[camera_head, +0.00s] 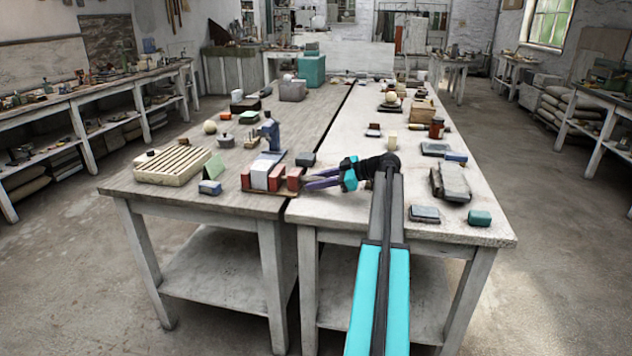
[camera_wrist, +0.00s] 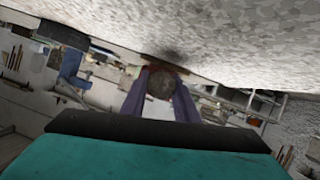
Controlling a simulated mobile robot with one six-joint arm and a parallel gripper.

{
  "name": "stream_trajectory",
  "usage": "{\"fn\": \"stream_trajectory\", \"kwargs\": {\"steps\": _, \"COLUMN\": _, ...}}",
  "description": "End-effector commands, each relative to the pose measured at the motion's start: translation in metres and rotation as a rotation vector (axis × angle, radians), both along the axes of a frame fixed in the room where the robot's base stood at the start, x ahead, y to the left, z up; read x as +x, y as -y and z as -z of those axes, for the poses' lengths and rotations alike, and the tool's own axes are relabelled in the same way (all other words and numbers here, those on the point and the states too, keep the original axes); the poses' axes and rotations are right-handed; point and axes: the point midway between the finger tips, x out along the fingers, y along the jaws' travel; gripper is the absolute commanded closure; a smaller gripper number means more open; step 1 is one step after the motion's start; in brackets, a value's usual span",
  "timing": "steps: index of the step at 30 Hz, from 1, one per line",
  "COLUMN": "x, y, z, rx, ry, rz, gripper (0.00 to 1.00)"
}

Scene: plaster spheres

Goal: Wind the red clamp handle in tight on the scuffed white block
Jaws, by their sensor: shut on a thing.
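The clamp stands on a reddish-brown base (camera_head: 268,191) near the front edge of the left worktop. The white block (camera_head: 261,174) sits between its red jaws, and the right-hand jaw (camera_head: 276,178) looks close against it. I cannot tell whether they touch. The red handle (camera_head: 294,178) is at the clamp's right end. My gripper (camera_head: 308,180) reaches in from the right and is shut on the handle. In the wrist view, my gripper's purple fingers (camera_wrist: 160,78) flank a dark round end of the handle (camera_wrist: 160,86). The white block's scuffs are too small to see.
A slatted wooden tray (camera_head: 172,165) and a small blue block (camera_head: 210,187) lie left of the clamp. A blue upright piece (camera_head: 270,132) stands behind it. Grey blocks (camera_head: 450,182) and a teal block (camera_head: 480,217) sit on the right worktop. A dark gap divides the worktops.

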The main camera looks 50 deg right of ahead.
Motion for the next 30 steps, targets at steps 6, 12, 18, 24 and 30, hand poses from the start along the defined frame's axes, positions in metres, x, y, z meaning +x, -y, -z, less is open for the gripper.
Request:
{"fn": "stream_trajectory", "kwargs": {"steps": 6, "x": -0.0006, "y": 0.0018, "z": 0.0022, "rx": 0.176, "ry": -0.119, "rz": -0.002, "gripper": 0.95}}
{"fn": "stream_trajectory", "kwargs": {"steps": 12, "x": -0.0006, "y": 0.0019, "z": 0.0021, "rx": 0.338, "ry": -0.219, "rz": -0.003, "gripper": 0.95}}
{"fn": "stream_trajectory", "kwargs": {"steps": 18, "x": -0.0006, "y": 0.0019, "z": 0.0022, "rx": 0.500, "ry": -0.321, "rz": -0.003, "gripper": 0.95}}
{"fn": "stream_trajectory", "kwargs": {"steps": 24, "x": -0.0005, "y": 0.0015, "z": 0.0029, "rx": 0.655, "ry": -0.417, "rz": -0.002, "gripper": 0.95}}
{"fn": "stream_trajectory", "kwargs": {"steps": 30, "x": -0.0008, "y": 0.0006, "z": 0.0040, "rx": 0.779, "ry": -0.493, "rz": -0.002, "gripper": 0.95}}
